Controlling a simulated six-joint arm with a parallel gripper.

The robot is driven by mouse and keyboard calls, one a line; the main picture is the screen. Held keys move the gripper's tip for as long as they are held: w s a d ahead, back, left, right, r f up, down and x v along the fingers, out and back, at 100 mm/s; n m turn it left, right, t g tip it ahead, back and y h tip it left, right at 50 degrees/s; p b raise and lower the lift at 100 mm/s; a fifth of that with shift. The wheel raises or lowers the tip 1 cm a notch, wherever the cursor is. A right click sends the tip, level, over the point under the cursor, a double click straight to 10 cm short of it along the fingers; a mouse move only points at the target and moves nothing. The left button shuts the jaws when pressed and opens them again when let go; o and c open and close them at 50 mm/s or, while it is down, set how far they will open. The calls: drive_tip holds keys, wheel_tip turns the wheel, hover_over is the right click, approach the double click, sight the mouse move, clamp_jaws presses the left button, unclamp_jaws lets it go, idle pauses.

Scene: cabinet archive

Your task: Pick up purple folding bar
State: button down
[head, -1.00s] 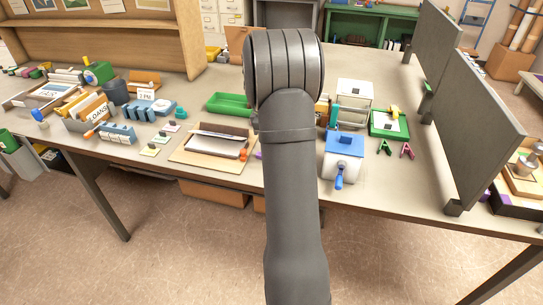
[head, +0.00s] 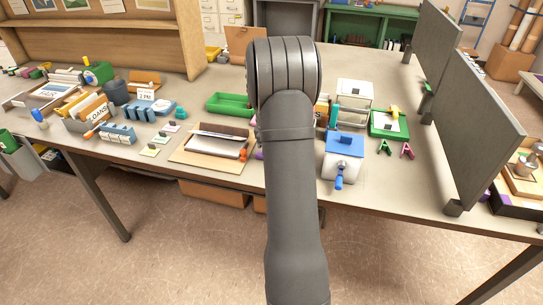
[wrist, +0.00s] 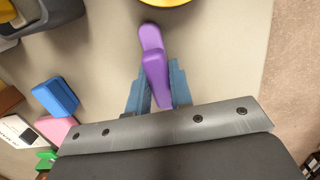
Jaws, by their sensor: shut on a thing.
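The purple folding bar (wrist: 153,55) is in the upper middle of the wrist view, pointing away from my wrist. My gripper (wrist: 157,78) has its two blue-grey fingers on either side of the bar, shut on its near part. I cannot tell whether the bar is clear of the table. In the head view my arm hides the gripper. A small purple patch (head: 259,154) shows just left of my arm there; I cannot tell whether it is the same bar.
In the wrist view, a yellow round thing (wrist: 165,2) lies beyond the bar and a blue block (wrist: 55,97) lies to the left. In the head view, a wooden board with a folder (head: 212,146) is left of my arm. A white-and-blue box (head: 343,157) stands to the right.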

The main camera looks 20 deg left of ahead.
drive_tip(key=shift+r, duration=0.1)
wheel_tip(320, 180, up, 10)
drive_tip(key=shift+f, duration=0.1)
idle(0.3)
